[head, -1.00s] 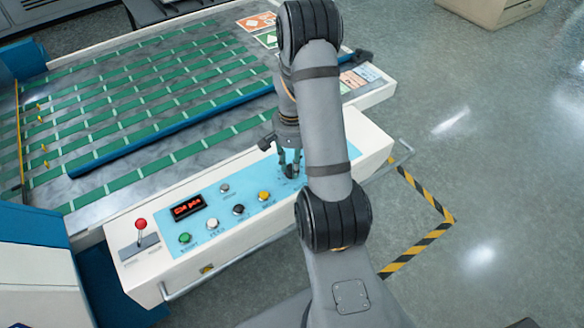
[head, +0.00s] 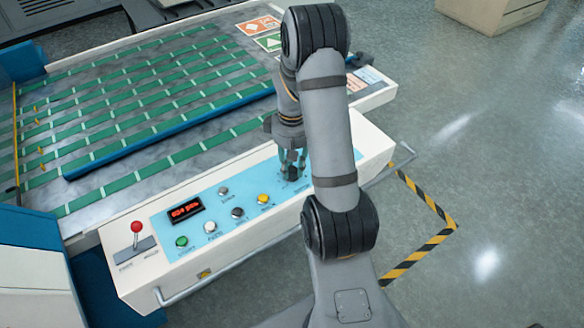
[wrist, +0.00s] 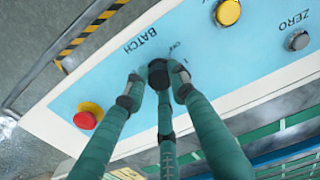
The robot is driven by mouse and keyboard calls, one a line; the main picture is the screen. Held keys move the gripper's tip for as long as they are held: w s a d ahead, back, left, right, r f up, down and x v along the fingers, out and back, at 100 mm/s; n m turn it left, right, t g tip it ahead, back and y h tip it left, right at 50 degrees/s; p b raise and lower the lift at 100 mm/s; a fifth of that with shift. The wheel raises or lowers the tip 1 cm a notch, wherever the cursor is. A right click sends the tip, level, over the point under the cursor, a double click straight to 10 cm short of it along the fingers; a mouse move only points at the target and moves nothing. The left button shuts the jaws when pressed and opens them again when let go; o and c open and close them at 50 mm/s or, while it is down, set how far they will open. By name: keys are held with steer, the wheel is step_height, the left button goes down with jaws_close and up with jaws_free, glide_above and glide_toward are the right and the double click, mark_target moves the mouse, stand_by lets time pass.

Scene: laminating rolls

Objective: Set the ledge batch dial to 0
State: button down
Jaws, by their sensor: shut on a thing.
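The batch dial (head: 291,174) is a small black knob on the light-blue panel of the ledge, partly hidden by my gripper in the head view. In the wrist view the dial (wrist: 158,70) sits beside the printed word BATCH. My gripper (head: 291,163) is lowered over it. In the wrist view its fingers (wrist: 158,80) close around the dial from different sides, shut on it. The red-lettered display (head: 186,210) on the panel is lit, but its small text is hard to read. The dial's pointer cannot be made out.
The panel holds a yellow button (head: 263,199), a black one (head: 238,213), a white one (head: 210,226), a green one (head: 181,241) and a small grey one (head: 223,191). A red-knobbed lever (head: 137,228) stands at left. A red button (wrist: 88,116) lies near the dial.

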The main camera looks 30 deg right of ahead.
mark_target(292, 170)
steer(key=shift+n, duration=1.2)
steer(key=c, duration=1.4)
jaws_free()
steer(key=shift+c, duration=0.2)
step_height(292, 170, up, 12)
